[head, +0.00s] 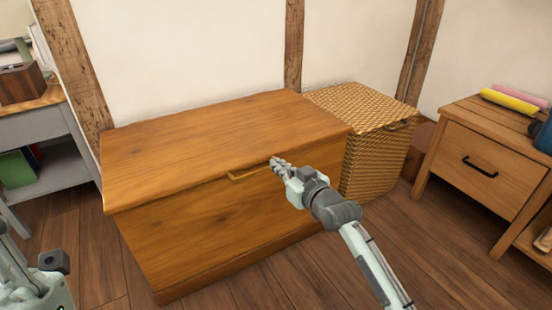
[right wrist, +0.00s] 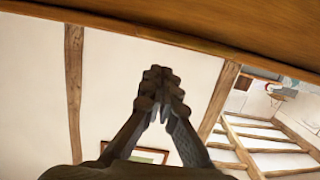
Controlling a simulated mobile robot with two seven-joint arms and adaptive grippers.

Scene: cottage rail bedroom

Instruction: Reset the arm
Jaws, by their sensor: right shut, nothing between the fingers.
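My right gripper (head: 277,163) is shut and empty in the head view, close to the upper front edge of a wooden chest (head: 190,240), at the right end of its brass-coloured handle (head: 250,173). I cannot tell whether it touches the chest. In the right wrist view the two dark fingertips of the right gripper (right wrist: 160,90) meet with nothing between them. A wooden surface (right wrist: 210,30) spans the top of that view. The chest lid (head: 220,130) looks down. Part of my left arm shows at the lower left of the head view; its fingers are not visible.
A wicker basket (head: 365,160) stands right of the chest. A wooden nightstand (head: 490,165) at the right bears a yellow roll (head: 510,101) and a pink roll (head: 520,94). A grey shelf (head: 40,125) stands at the left. Floor (head: 400,250) is open in front of the basket.

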